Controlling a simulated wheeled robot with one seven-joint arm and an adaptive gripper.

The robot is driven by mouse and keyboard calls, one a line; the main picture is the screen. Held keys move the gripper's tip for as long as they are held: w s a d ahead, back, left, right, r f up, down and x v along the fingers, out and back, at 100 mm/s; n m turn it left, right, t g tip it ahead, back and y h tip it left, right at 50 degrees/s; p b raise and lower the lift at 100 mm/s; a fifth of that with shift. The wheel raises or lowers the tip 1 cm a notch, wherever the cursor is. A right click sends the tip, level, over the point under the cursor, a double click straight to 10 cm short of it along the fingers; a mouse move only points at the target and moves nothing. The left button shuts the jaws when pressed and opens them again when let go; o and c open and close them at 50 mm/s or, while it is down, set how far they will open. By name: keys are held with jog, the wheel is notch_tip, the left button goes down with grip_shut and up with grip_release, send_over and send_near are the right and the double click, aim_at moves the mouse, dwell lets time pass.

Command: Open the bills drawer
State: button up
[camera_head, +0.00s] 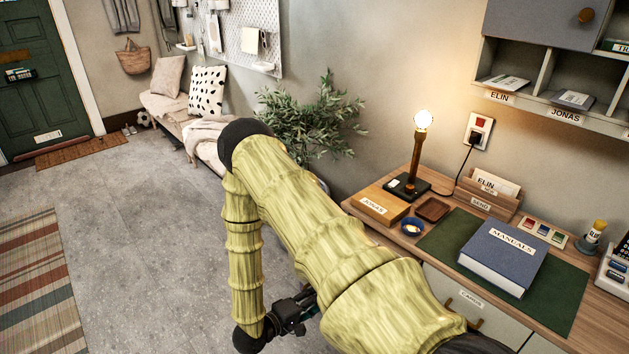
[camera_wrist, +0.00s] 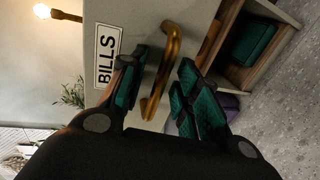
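The bills drawer (camera_wrist: 190,12) shows in the wrist view as a pale front with a "BILLS" label (camera_wrist: 107,57) and a brass bar handle (camera_wrist: 172,48). My gripper (camera_wrist: 160,95) is open, with its green-padded fingers on either side of the handle. I cannot tell whether either finger touches it. The drawer looks flush, though the fingers cover part of its front. In the head view my gripper (camera_head: 292,312) is partly hidden beside my arm, and my arm hides the bills drawer.
A drawer labelled "CARDS" (camera_head: 480,307) is below. An open shelf (camera_wrist: 262,50) holds a green box.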

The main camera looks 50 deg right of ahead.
jog(key=shift+a, duration=0.1)
jog(key=v, duration=1.1)
jog(key=shift+a, duration=0.4)
jog(key=shift+w+r, duration=0.1)
jog(key=shift+r, duration=0.05)
jog(key=s+a+f+t+y, duration=0.2)
jog(key=a+f+t+y, duration=0.35)
jog(key=f+y, duration=0.45)
jog(key=s+a+f+g+y, duration=0.1)
jog(key=s+a+g+y, duration=0.3)
jog(key=s, duration=1.2)
jog(key=a+y, duration=0.1)
jog(key=a, duration=0.3)
jog(key=shift+s+f+n+y, duration=0.15)
jog(key=shift+s+n+y, duration=0.15)
jog(key=shift+n+y, duration=0.1)
